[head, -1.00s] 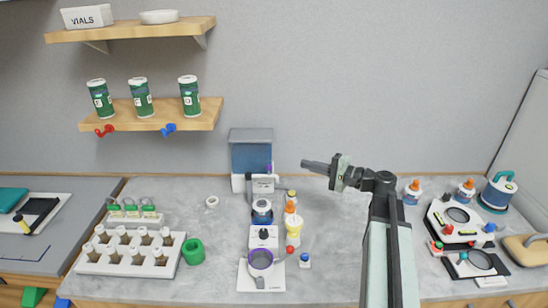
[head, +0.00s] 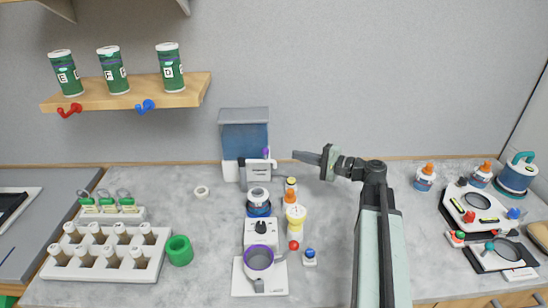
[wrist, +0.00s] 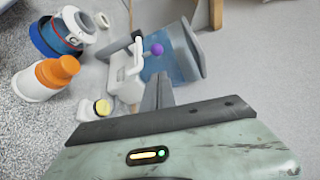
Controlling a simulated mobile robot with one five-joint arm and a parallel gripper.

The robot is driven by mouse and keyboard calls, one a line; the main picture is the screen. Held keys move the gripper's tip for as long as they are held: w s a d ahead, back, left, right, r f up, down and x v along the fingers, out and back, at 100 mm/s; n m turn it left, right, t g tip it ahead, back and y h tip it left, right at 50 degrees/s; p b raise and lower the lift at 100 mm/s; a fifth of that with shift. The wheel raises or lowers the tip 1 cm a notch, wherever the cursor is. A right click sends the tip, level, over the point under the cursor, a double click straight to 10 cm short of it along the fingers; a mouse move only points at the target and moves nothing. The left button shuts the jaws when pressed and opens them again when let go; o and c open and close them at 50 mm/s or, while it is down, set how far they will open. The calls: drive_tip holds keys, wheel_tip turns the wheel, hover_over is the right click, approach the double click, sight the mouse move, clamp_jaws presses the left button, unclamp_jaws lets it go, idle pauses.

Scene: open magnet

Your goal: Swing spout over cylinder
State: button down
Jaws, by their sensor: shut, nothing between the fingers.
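A dispenser with a blue tank (head: 245,138) and grey lid stands against the back wall. In the wrist view the tank (wrist: 180,55), purple ball (wrist: 157,49) and white bracket (wrist: 122,72) show ahead of my fingers. My gripper (head: 297,155) is shut and empty, right of the dispenser and pointing left at it, apart from the ball. Its dark fingers show in the wrist view (wrist: 158,92). Which thing is the cylinder I cannot tell; a blue-and-white vessel (head: 258,202) stands in front of the dispenser.
A purple-rimmed pot (head: 259,258) sits in front. A vial rack (head: 105,255) and green ring (head: 179,250) are left. The counter left of the dispenser is mostly clear.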

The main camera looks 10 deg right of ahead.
idle(0.3)
drive_tip(key=x, duration=1)
